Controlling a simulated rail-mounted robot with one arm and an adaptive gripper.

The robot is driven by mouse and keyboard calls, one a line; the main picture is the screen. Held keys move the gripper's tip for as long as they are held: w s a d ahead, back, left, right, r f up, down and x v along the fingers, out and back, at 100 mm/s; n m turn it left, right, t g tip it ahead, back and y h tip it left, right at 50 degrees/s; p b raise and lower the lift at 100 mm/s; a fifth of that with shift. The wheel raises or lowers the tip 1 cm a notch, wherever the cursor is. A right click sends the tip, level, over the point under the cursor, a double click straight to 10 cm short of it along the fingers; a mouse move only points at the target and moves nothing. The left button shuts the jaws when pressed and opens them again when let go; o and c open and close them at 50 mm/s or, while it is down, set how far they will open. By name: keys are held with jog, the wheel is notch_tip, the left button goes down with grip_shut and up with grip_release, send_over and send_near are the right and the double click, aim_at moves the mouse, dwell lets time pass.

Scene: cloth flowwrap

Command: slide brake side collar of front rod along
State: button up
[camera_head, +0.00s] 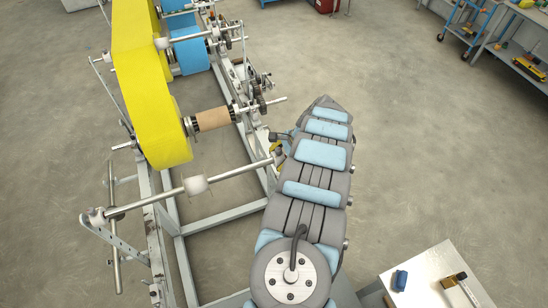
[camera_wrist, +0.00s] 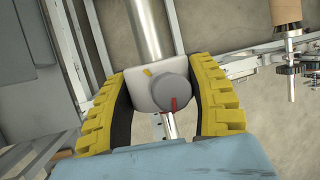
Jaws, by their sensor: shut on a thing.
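The front rod (camera_head: 235,173) is a bare metal bar across the near end of the frame; in the wrist view it shows above the collar (camera_wrist: 145,30). My gripper (camera_head: 279,148) is at the rod's right end. In the wrist view its two yellow ribbed fingers are shut on a white collar (camera_wrist: 147,94) with a round grey knob marked red. The rod passes through this collar, and a thinner shaft shows below it. In the head view my arm and gripper largely hide the held collar. A second white collar (camera_head: 195,187) sits mid-rod, apart from my gripper.
A large yellow roll (camera_head: 165,125) and a brown core (camera_head: 212,119) sit on the rod behind. Blue rolls (camera_head: 190,54) are farther back. The grey frame (camera_head: 225,216) lies below the front rod. A white table (camera_head: 440,275) stands at lower right.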

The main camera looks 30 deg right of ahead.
jog(key=o, duration=1.3)
jog(key=shift+c, duration=0.2)
jog(key=shift+d, duration=0.1)
jog(key=v, duration=1.2)
jog(key=shift+f, duration=0.1)
